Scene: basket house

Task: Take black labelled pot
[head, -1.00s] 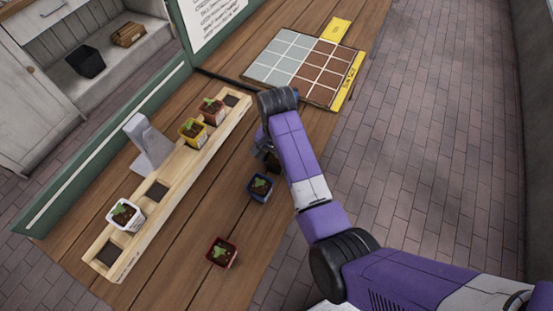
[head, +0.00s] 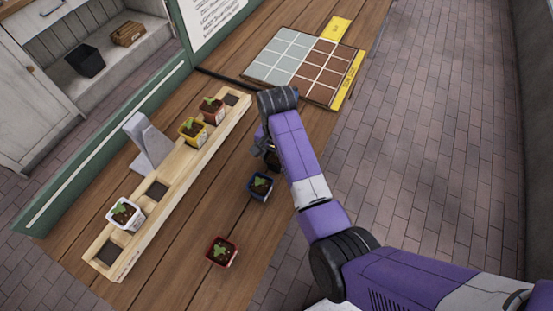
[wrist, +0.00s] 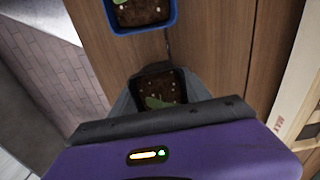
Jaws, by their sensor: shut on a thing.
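A black pot (wrist: 155,70) with dark soil and a small green leaf sits between the fingers of my gripper in the wrist view. My gripper (wrist: 158,95) is shut on it. In the head view, my gripper (head: 266,148) is over the bench and my arm hides most of the black pot (head: 272,162). I cannot see its label, nor tell whether it touches the bench.
A blue pot (head: 260,186) stands close by, and a red pot (head: 221,251) stands nearer. A wooden rack (head: 143,232) holds a white (head: 124,214), a yellow (head: 192,131) and a brown pot (head: 212,111). A gridded tray (head: 305,66) lies at the far end.

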